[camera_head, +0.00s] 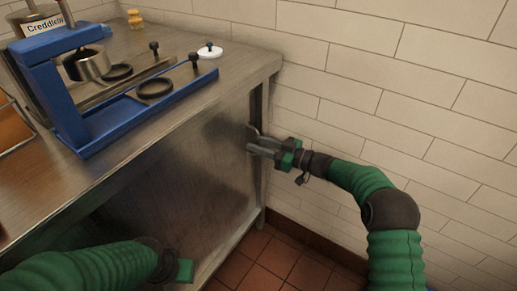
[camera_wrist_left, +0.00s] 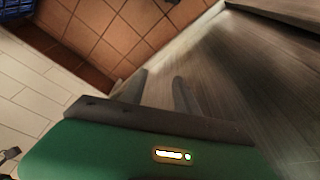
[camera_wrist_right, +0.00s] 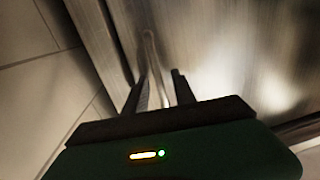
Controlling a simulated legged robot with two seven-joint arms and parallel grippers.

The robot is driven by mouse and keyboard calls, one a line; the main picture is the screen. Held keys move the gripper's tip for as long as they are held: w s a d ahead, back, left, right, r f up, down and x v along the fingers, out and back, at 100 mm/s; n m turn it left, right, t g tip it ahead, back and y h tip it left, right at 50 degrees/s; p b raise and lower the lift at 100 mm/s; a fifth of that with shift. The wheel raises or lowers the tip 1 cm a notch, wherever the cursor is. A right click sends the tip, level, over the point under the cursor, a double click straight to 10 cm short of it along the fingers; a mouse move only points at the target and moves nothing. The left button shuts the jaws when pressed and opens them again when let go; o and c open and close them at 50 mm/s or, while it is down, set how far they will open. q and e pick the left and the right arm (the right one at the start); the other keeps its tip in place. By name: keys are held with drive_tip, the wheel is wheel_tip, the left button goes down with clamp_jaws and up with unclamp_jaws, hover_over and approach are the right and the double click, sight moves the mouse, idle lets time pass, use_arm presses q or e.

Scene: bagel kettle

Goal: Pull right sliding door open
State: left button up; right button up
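The right sliding door (camera_head: 215,165) is a brushed metal panel on the front of the steel counter cabinet, and it looks closed. Its thin bar handle (camera_head: 254,130) is near the right edge. My right gripper (camera_head: 256,147) is at this handle. In the right wrist view the handle (camera_wrist_right: 151,52) runs between the two spaced fingers (camera_wrist_right: 161,88); firm contact cannot be seen. My left gripper (camera_head: 186,270) is low in front of the cabinet, its fingers mostly hidden in the head view. In the left wrist view its fingers (camera_wrist_left: 160,85) are apart and empty.
The countertop (camera_head: 190,105) holds a blue press-like device (camera_head: 85,110), black ring parts, a white lid (camera_head: 210,52) and a yellow item (camera_head: 135,19). A tiled wall (camera_head: 370,90) stands close on the right. Red floor tiles (camera_head: 270,262) lie below.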

drive_tip(key=shift+a+r, duration=0.1)
clamp_jaws()
idle(1.4)
